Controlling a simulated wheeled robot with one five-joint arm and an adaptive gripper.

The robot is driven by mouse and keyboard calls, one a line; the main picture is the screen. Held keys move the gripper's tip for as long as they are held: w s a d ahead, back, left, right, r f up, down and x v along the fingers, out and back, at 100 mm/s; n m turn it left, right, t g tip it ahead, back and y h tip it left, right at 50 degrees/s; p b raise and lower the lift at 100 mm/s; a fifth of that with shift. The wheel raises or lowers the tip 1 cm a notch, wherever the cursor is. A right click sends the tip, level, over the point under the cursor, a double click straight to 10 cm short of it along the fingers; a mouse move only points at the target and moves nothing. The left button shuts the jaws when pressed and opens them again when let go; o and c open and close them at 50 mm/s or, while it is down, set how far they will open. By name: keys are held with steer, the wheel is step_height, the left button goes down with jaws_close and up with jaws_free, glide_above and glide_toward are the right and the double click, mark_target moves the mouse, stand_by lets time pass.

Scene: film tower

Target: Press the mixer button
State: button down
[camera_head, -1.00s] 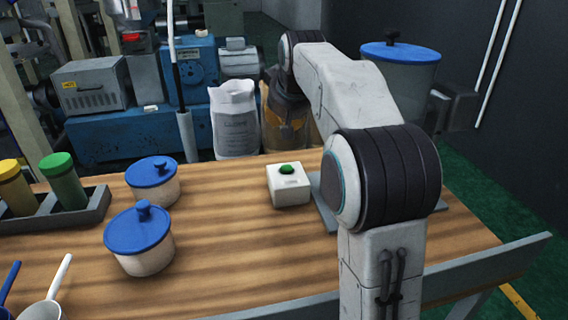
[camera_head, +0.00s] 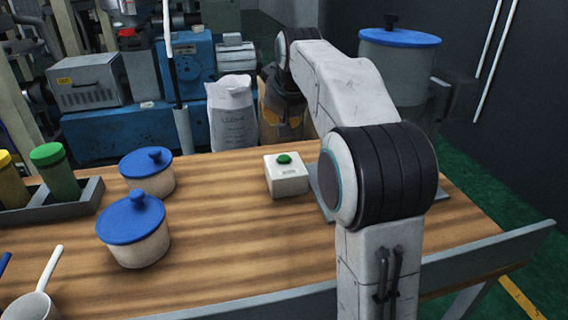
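A white box (camera_head: 288,181) with a round green button (camera_head: 284,158) on top stands on the wooden table, just left of my arm's elbow. The button is uncovered, and nothing touches it. My arm rises from the lower right, and its forearm reaches away from the camera to a wrist above and behind the box. My gripper (camera_head: 282,91) seems to be the dark shape hanging below the wrist, beyond the table's far edge and apart from the button. It blends with a brown and orange sack behind it, so its fingers are unclear.
Two white pots with blue lids (camera_head: 134,219) stand left of the box. A grey rack (camera_head: 88,198) holds green- and yellow-capped jars. A blue-lidded vessel (camera_head: 399,38) stands behind my forearm. A white sack (camera_head: 232,112) and blue machinery are beyond the table. The tabletop between pots and box is clear.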

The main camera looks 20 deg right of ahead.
mark_target(281, 155)
steer(key=shift+f+b, duration=2.65)
steer(key=shift+f, duration=0.55)
steer(key=c, duration=1.9)
jaws_free()
jaws_close()
